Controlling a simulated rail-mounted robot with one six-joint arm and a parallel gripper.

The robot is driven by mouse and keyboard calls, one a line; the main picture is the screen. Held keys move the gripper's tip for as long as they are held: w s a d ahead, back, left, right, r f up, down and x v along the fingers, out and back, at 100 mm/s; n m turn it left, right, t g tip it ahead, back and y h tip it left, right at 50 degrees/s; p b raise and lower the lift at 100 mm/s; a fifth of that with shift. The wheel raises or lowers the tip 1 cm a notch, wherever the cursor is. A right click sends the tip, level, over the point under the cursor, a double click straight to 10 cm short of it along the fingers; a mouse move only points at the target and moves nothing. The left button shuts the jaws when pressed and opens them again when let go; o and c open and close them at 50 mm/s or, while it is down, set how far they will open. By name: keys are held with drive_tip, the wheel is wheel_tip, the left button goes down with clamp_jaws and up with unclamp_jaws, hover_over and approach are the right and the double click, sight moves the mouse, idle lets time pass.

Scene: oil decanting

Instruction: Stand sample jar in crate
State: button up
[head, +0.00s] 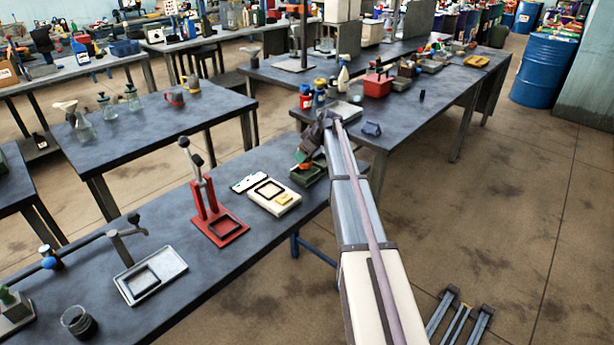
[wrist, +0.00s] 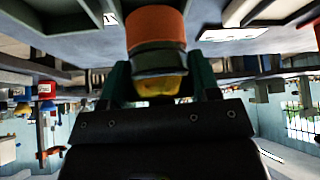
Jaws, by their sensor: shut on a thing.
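The sample jar (wrist: 156,30) fills the upper middle of the wrist view, with an orange part, a grey-green band and a yellow part. My gripper (wrist: 160,76) is shut on it, with a dark green finger on each side. In the head view my gripper (head: 309,150) is at the far end of my arm, over the near bench's right end. The jar shows there only as a small orange patch. A dark green crate (head: 314,176) sits just below, partly hidden by my arm. Whether the jar touches the crate cannot be told.
Left of the crate are a white tray with a black frame (head: 274,197), a white card (head: 249,182) and a red stand (head: 216,220). A grey tray (head: 150,276) lies further left. Bottles and a red box (head: 377,85) stand on the bench behind. Open floor lies right.

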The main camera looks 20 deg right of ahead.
sight(306, 163)
drive_tip(key=shift+f, duration=0.45)
wheel_tip(306, 163, down, 4)
drive_tip(key=b, duration=0.3)
drive_tip(key=shift+r+b, duration=0.1)
drive_tip(key=shift+b, duration=0.2)
drive_tip(key=shift+r, duration=0.25)
drive_tip(key=shift+f, duration=0.15)
drive_tip(key=o, duration=1.1)
drive_tip(key=shift+c, duration=0.2)
